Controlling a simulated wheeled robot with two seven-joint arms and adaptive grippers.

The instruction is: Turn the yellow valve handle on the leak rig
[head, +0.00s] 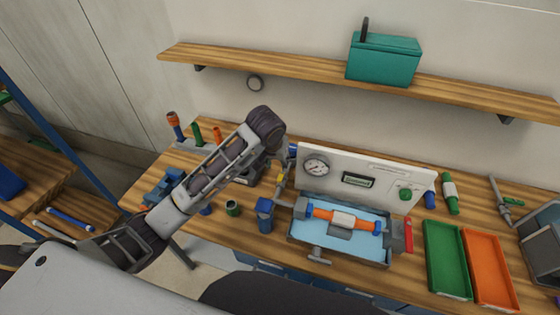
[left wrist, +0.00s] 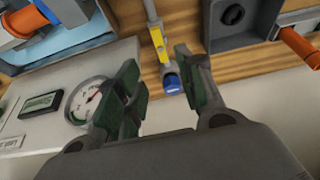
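The yellow valve handle (left wrist: 157,42) sits on a thin grey pipe with a blue end cap (left wrist: 171,82) in the left wrist view. It shows as a small yellow patch (head: 280,179) left of the leak rig's white gauge panel (head: 337,168) in the head view. My left gripper (left wrist: 157,64) is open, its dark green-padded fingers apart. The handle and cap appear between and beyond the fingertips, with no visible contact. In the head view my left gripper (head: 286,162) is small and partly hidden behind its wrist. My right gripper is not in view.
The rig's water tray (head: 300,239) holds an orange and blue pipe piece. Green (head: 445,258) and orange (head: 490,268) trays lie at right. A wooden shelf (head: 300,68) runs above.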

